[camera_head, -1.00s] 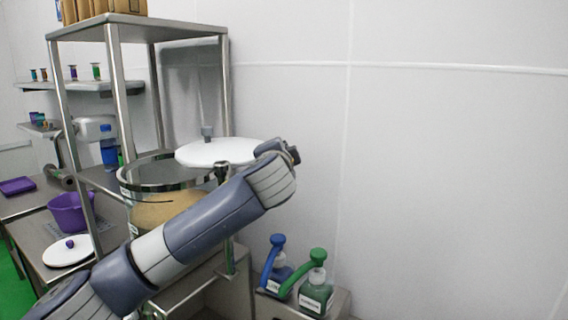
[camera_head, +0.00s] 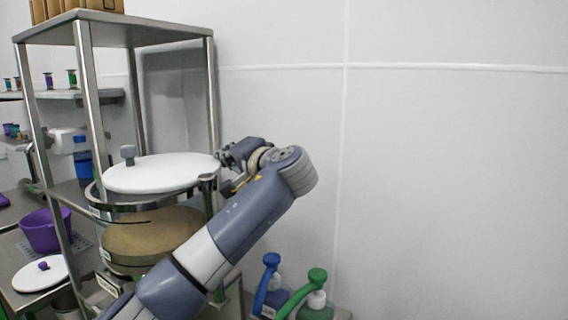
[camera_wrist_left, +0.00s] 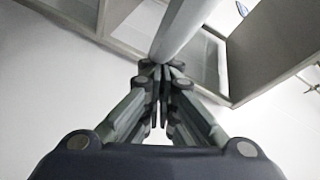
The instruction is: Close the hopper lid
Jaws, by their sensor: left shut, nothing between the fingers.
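The hopper lid (camera_head: 165,174) is a white round disc with a grey knob. It lies nearly level above the steel-rimmed hopper (camera_head: 130,209), covering most of its top from this view. A strip of the rim shows below the lid's front edge; I cannot tell whether the lid touches it. A dark-capped post (camera_head: 207,186) stands at the lid's right edge. My left gripper (camera_head: 226,157) is shut and empty at the lid's right edge, behind the post. Its closed fingers (camera_wrist_left: 161,100) show in the left wrist view, by a pale bar. My right gripper is out of view.
A steel rack (camera_head: 90,105) frames the hopper, with boxes on top. A purple bowl (camera_head: 42,232) and a small white lid (camera_head: 40,274) with a purple knob are at the left. Blue and green pump bottles (camera_head: 316,303) stand low at the right. The wall lies close behind.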

